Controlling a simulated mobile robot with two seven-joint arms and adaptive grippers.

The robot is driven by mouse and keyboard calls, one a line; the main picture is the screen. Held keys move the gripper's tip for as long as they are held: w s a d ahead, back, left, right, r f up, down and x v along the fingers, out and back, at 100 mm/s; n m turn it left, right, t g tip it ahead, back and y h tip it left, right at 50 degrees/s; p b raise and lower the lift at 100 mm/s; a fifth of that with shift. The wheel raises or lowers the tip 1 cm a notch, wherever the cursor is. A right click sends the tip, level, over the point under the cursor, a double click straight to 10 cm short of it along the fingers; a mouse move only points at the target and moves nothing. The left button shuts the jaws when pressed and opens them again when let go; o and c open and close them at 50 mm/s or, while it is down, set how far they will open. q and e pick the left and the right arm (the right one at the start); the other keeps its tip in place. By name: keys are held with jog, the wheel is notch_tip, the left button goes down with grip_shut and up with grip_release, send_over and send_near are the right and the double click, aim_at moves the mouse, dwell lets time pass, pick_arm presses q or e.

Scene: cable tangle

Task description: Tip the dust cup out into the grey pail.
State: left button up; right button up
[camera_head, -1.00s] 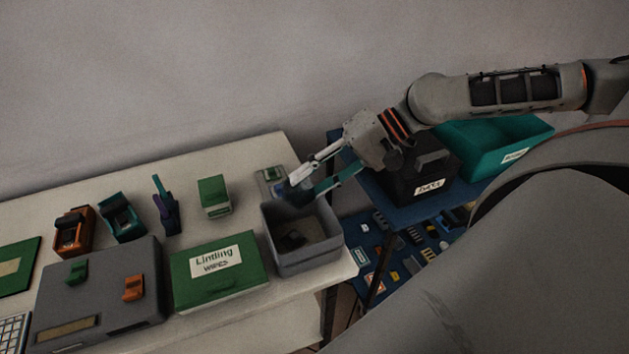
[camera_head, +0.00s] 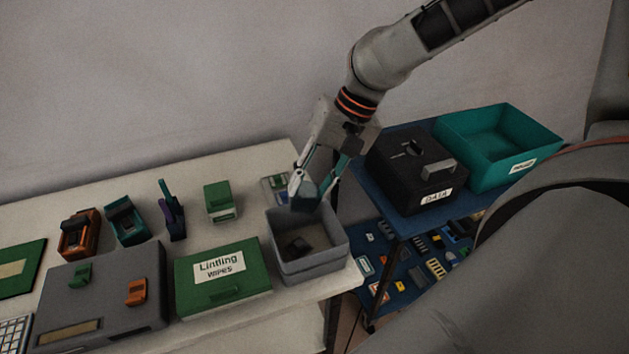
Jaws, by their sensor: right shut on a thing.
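The grey pail (camera_head: 312,268) is an open rectangular bin at the right end of the white table. A small dark thing (camera_head: 297,246) lies on its floor. My right gripper (camera_head: 313,191) points down over the pail's back edge. It is shut on a small dark blue-grey cup, the dust cup (camera_head: 305,198), held between its fingers above the pail's back left part. The fingers partly hide the cup, and I cannot see into it. My left gripper is out of view.
A green wipes box (camera_head: 222,285) stands left of the pail, beside a grey device (camera_head: 105,295). A small green box (camera_head: 220,202) and several tools stand behind. A black DATA box (camera_head: 410,180) and teal bin (camera_head: 500,145) sit on a blue cart to the right.

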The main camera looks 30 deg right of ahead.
jog(key=shift+w+a+r+g+h+p, duration=0.1)
jog(key=shift+a+r+g+h+p, duration=0.1)
jog(key=shift+h+p, duration=0.3)
jog(key=shift+a+r+g+h+p, duration=0.1)
jog(key=shift+g+h+p, duration=0.15)
jog(key=shift+p, duration=0.35)
jog(key=shift+h+p, duration=0.35)
jog(key=shift+w+a+f+g+h+p, duration=0.2)
jog(key=shift+a+g+h+p, duration=0.15)
jog(key=shift+h, duration=0.65)
jog(key=shift+r, duration=0.1)
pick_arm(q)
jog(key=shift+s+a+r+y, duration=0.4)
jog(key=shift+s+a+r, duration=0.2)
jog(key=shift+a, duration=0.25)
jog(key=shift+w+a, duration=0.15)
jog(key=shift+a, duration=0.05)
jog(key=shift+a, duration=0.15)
